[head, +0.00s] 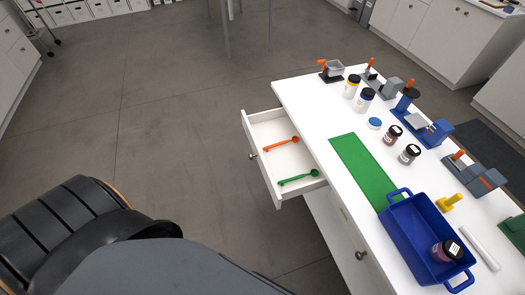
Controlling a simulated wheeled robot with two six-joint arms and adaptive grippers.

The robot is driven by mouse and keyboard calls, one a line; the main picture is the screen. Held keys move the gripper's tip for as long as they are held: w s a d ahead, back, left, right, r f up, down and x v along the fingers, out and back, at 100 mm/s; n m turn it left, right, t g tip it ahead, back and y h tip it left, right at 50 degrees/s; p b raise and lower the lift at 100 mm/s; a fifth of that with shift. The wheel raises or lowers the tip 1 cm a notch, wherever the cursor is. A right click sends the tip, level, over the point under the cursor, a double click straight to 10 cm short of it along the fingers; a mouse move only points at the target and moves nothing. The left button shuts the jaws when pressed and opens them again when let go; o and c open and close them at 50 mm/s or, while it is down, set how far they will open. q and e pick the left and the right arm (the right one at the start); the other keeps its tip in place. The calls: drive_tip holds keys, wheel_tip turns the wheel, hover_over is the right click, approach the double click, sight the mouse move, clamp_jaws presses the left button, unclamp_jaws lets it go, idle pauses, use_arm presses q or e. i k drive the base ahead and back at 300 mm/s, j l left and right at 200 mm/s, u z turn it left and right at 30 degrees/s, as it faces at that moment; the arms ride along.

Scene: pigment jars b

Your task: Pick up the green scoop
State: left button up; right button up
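The green scoop (297,178) lies in the open white drawer (250,126), near the drawer's right end. Its round end is by the right wall and its handle points left. An orange scoop (281,144) lies in the same drawer, farther back and apart from the green one. The drawer sticks out from the left side of the white table. Neither of my grippers is in view.
On the table are a green mat (362,168), a blue tray (408,240) holding a dark-lidded jar (441,252), several other jars, and several small devices along the far side. Grey floor (170,120) is open left of the drawer.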

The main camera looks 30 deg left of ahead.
sight(314, 173)
drive_tip(key=u, duration=0.35)
drive_tip(key=j, duration=0.7)
drive_tip(key=k+j+z, duration=0.1)
drive_tip(key=j, duration=1.25)
drive_tip(key=k, duration=0.05)
